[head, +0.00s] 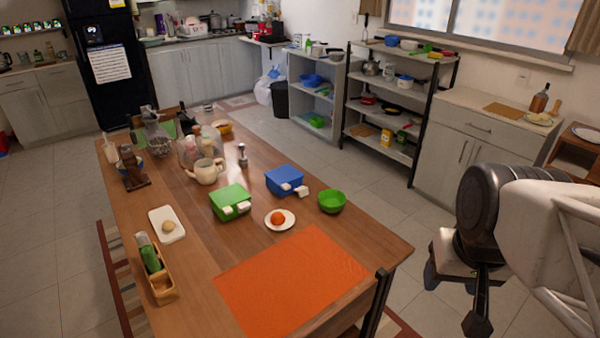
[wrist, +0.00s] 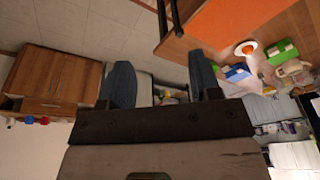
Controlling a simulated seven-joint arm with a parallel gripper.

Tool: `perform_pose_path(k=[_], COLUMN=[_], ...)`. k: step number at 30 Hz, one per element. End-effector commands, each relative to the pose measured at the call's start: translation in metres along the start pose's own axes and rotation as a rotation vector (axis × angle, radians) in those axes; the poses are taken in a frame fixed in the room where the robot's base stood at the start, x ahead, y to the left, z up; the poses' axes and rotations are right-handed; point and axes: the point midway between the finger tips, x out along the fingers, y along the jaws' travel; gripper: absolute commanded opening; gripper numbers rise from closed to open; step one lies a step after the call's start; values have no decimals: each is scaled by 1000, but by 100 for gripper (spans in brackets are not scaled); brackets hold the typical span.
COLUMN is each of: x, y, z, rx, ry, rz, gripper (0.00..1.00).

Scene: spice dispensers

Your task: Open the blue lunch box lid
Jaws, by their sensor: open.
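The blue lunch box (head: 284,181) stands on the wooden table with its lid closed and white latches on its front. It also shows small in the wrist view (wrist: 238,72). A green lunch box (head: 231,201) of similar shape stands to its left, with white latches. My gripper (wrist: 165,85) shows in the wrist view with its two dark fingers wide apart and nothing between them. In the head view my arm is at the right, off the table and well away from the blue lunch box.
The table (head: 330,268) also holds an orange placemat (head: 290,280), a plate with an orange fruit (head: 278,218), a green bowl (head: 331,201), a teapot (head: 206,171) and a wooden caddy (head: 161,285). A chair back stands at the table's near right edge.

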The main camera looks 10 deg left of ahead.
Motion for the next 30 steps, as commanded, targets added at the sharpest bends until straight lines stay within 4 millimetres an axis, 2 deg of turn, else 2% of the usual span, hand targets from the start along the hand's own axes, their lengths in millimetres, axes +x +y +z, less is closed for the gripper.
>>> perform_pose_path(k=[5,11,30], x=[8,21,76], y=[-16,-46,-157], z=[-14,-42,-154], rx=[51,154,568], ry=[-46,-127,-430], rz=[-71,-203,-642], gripper=[57,57,57])
